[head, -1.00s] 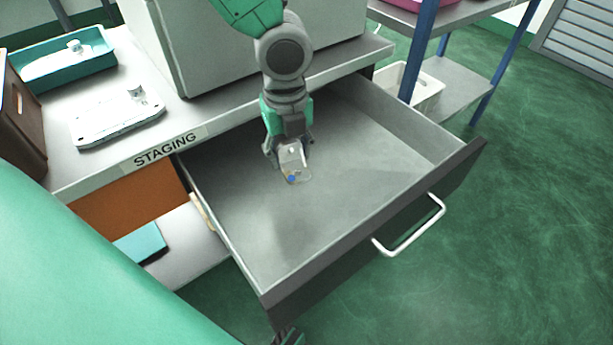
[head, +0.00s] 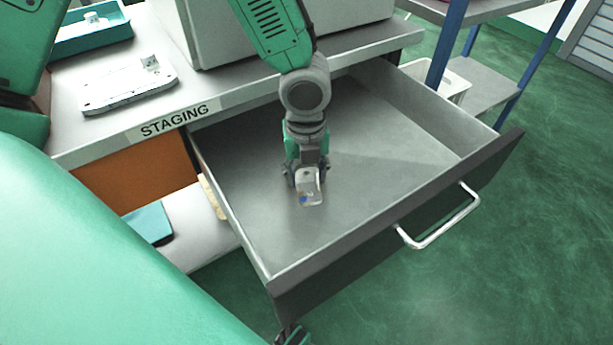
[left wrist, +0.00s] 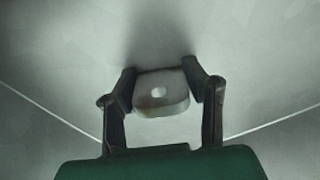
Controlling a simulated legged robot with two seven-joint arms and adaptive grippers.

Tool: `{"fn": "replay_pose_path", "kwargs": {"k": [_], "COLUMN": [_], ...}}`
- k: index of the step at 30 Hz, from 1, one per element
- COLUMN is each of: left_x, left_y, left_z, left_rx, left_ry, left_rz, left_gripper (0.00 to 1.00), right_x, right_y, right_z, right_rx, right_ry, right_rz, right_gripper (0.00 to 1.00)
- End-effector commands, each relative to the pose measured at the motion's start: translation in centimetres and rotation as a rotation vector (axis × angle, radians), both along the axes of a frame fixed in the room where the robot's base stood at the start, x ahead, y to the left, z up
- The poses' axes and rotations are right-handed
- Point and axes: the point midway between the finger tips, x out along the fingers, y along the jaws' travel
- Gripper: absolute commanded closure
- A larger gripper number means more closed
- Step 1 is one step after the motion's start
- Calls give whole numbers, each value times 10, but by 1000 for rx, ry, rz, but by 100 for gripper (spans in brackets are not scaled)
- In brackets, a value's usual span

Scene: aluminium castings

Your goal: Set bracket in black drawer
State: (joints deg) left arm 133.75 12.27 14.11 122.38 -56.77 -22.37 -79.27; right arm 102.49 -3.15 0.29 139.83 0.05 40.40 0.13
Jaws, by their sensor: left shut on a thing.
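The bracket (head: 311,188) is a small pale grey casting with a blue spot at its lower end. My left gripper (head: 306,178) is shut on it inside the open black drawer (head: 366,252), over the grey floor.
The drawer's silver handle (head: 440,220) is at its front. The bench (head: 80,135) marked STAGING holds a white casting (head: 128,86) and a teal tray (head: 88,38). A blue-post shelf (head: 447,45) stands to the right. The drawer floor around the bracket is clear.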

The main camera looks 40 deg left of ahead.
Motion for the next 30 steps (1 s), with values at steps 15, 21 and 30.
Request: {"fn": "replay_pose_path", "kwargs": {"k": [15, 21, 30], "left_x": [0, 0, 0], "left_y": [0, 0, 0], "left_z": [-2, 7, 69], "left_rx": [0, -2, -3], "left_ry": [1, -1, -1], "left_rz": [0, 1, 1], "left_gripper": [40, 40, 40], "right_x": [0, 0, 0], "right_y": [0, 0, 0], "right_z": [1, 5, 36], "right_rx": [0, 0, 0], "right_ry": [0, 0, 0], "right_rz": [-1, -1, 0], "right_gripper": [72, 72, 72]}}
